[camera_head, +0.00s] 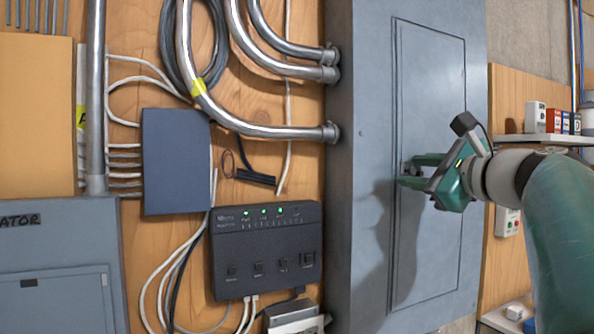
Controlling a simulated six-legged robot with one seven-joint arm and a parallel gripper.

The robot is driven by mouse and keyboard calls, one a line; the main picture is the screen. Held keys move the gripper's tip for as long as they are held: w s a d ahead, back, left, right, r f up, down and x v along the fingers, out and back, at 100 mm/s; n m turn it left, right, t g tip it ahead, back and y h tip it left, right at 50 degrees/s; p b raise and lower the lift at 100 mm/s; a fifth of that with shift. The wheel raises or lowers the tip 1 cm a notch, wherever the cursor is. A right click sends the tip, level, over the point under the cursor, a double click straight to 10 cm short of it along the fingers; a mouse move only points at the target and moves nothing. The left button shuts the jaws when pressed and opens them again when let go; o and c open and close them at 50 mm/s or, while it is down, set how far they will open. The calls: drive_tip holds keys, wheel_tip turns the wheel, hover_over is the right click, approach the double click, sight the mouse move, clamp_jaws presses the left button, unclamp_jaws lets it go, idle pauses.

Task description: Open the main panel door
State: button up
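The main panel (362,230) is a tall grey metal box on the wooden wall. Its door (432,100) is a long rectangle in the front face and looks closed, flush with the face. My gripper (408,172) is at the door's left edge, about mid-height, at a small dark latch (406,168). Its two green fingers point left, one above and one below the latch, with a gap between them. I cannot tell whether they touch the latch. My arm comes in from the right and hides part of the door's lower right.
Metal conduits (262,125) enter the panel's left side. A black box with green lights (266,250) and a blue-grey box (176,162) hang to the left. A shelf with small boxes (545,139) is at the right, behind my arm.

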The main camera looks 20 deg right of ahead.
drive_tip(key=shift+w, duration=0.1)
clamp_jaws()
drive_tip(key=shift+s+y, duration=0.3)
